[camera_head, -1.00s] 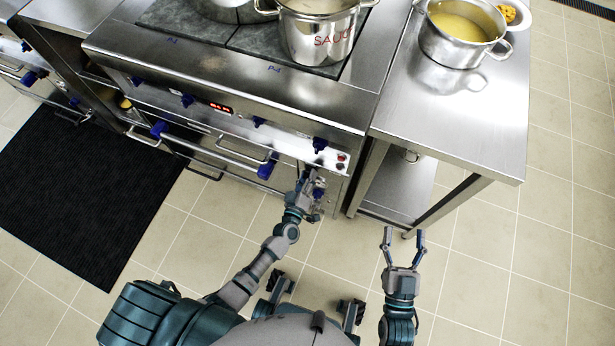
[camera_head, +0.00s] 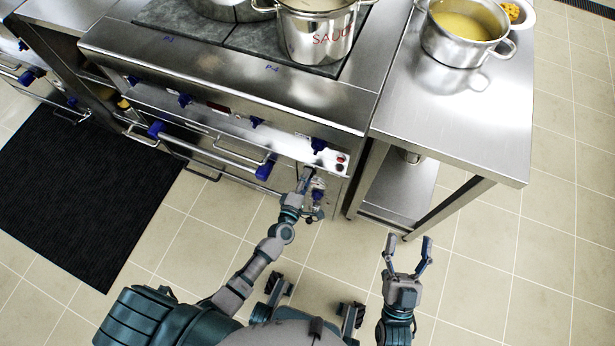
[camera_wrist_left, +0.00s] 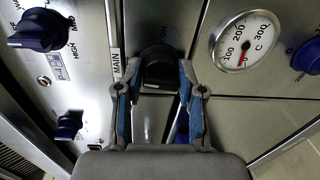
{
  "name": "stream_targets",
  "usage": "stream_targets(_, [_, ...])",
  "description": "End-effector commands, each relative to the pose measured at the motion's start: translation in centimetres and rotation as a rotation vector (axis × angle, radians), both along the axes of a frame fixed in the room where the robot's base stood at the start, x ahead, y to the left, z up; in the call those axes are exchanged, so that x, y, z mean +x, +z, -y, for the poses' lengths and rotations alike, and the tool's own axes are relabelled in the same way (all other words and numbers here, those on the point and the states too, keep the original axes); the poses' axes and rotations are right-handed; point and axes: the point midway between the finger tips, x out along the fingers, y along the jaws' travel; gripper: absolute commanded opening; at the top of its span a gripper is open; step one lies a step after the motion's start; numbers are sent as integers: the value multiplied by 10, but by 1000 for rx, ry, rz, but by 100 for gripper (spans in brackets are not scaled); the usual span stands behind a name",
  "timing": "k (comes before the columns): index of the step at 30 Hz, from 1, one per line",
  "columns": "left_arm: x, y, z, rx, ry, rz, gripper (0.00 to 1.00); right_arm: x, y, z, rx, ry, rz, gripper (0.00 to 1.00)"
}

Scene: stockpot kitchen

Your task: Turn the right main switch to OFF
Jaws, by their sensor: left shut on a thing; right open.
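The main switch is a dark knob (camera_wrist_left: 158,66) beside the MAIN label on the stove's front panel in the left wrist view. My left gripper (camera_wrist_left: 160,85) has its two blue-padded fingers on either side of this knob and is shut on it. In the head view my left gripper (camera_head: 307,178) is at the right end of the stove front (camera_head: 290,170) and hides the knob. Which mark the knob points to cannot be read clearly. My right gripper (camera_head: 406,250) is open and empty over the floor.
A round temperature dial (camera_wrist_left: 244,40) and blue knobs (camera_wrist_left: 42,30) flank the switch. Oven handles run along the front. A SAUCE pot (camera_head: 318,35) stands on the stove. A steel table (camera_head: 480,110) with a soup pot (camera_head: 462,30) is at right.

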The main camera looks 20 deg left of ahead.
Motion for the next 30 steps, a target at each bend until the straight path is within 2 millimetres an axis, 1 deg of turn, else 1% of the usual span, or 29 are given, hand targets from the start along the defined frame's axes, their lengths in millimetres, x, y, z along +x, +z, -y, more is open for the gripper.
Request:
stream_targets(1, [2, 2, -5, -21, 9, 7, 4, -1, 1, 0, 4, 0, 11, 67])
stream_targets(9, [2, 3, -6, -107, 9, 4, 4, -5, 6, 1, 20, -1, 57, 67])
stream_targets(25, [2, 1, -7, -127, 10, 1, 4, -5, 7, 2, 24, -2, 66, 67])
stream_targets(26, [2, 1, -7, -127, 10, 1, 46, -5, 7, 2, 24, -2, 66, 67])
stream_targets(27, [2, 1, -7, -127, 10, 1, 56, -5, 7, 2, 24, -2, 66, 67])
stream_targets(28, [2, 1, -6, -127, 9, 0, 63, -5, 6, 2, 24, -2, 66, 67])
stream_targets(30, [1, 1, -5, -127, 7, -1, 63, -5, 6, 2, 24, -2, 66, 67])
